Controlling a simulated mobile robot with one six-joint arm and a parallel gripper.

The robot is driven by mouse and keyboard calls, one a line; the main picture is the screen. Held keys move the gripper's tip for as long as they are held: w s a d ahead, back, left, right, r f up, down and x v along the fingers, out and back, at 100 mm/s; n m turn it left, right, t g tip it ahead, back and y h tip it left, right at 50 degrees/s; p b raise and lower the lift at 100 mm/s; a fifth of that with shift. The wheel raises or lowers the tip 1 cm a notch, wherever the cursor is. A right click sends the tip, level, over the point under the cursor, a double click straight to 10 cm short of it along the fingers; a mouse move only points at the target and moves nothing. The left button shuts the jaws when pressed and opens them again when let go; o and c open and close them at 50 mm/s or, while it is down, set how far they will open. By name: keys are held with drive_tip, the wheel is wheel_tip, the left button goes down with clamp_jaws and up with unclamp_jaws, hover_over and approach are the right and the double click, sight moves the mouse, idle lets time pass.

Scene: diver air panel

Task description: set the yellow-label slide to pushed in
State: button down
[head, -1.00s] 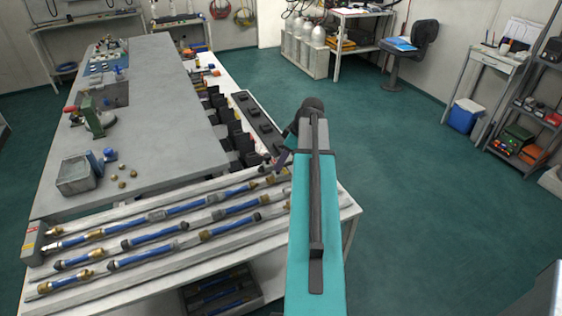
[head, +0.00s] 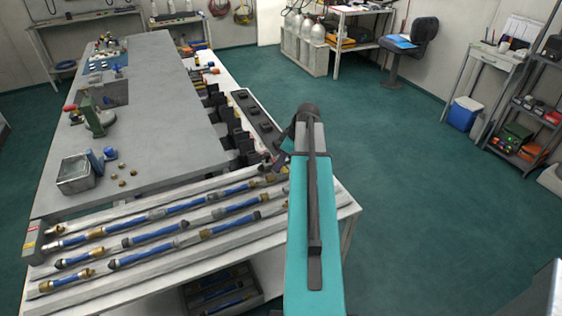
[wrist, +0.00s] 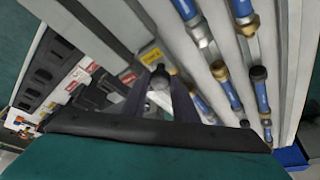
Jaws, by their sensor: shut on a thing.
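The yellow label (wrist: 151,54) shows in the wrist view, just beyond my gripper (wrist: 160,76). A grey round-topped knob (wrist: 160,84) stands between my two dark fingers, and they are shut on it. It is the knob closest to the yellow label. How far the slide is in or out is hard to tell, as my fingers and the dark bar cover its lower part. In the head view my gripper (head: 281,163) is at the right end of the bench, partly hidden behind my arm.
Hoses with blue sections and brass ends (head: 148,235) lie in grey channels beside the gripper. A row of dark blocks (wrist: 52,70) with red and white labels is on the other side. The grey table (head: 160,120) lies to the left. The green floor at right is open.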

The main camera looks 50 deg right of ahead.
drive_tip(key=shift+w+a+b, duration=0.25)
drive_tip(key=shift+w+a, duration=0.1)
drive_tip(key=shift+a, duration=0.5)
drive_tip(key=shift+w+a+b, duration=0.25)
drive_tip(key=shift+w+a, duration=0.05)
drive_tip(key=shift+a, duration=0.6)
drive_tip(key=shift+w+a+b, duration=0.25)
drive_tip(key=shift+w+a, duration=0.1)
drive_tip(key=shift+a, duration=0.5)
drive_tip(key=c, duration=1.4)
unclamp_jaws()
drive_tip(key=shift+c, duration=0.2)
drive_tip(key=shift+r, duration=0.15)
drive_tip(key=shift+s+d+r, duration=0.1)
drive_tip(key=shift+d+r, duration=0.05)
drive_tip(key=shift+r, duration=0.25)
drive_tip(key=b+v, duration=0.2)
drive_tip(key=v, duration=1)
drive_tip(key=shift+s+r+b, duration=0.2)
drive_tip(key=shift+r+b, duration=0.1)
drive_tip(key=shift+b, duration=0.05)
